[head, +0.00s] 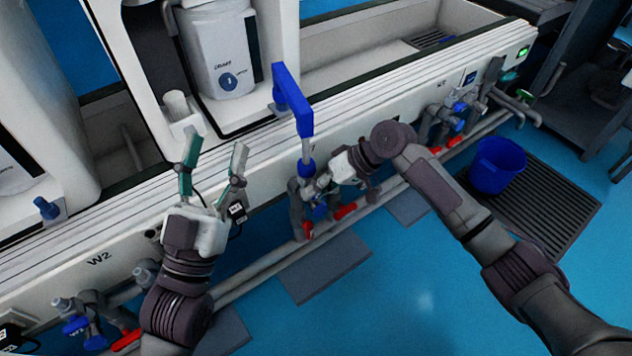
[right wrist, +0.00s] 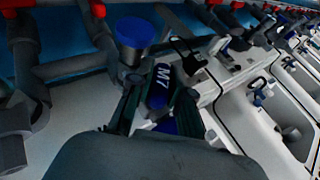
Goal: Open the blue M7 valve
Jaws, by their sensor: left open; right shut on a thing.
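The blue M7 valve handle shows close up in the right wrist view (right wrist: 158,90), with its white "M7" label readable. My right gripper (right wrist: 152,95) is shut on this handle, with a dark green finger on each side. In the head view my right gripper (head: 322,186) reaches the pipe cluster on the front of the white bench, and it hides most of the handle. My left gripper (head: 214,162) is open and empty, raised in front of the bench to the left of the valve.
A blue upright pipe (head: 292,100) rises above the valve. Red handles (head: 345,211) sit low beside it. Another valve cluster (head: 458,112) is further right. The blue floor in front is largely clear.

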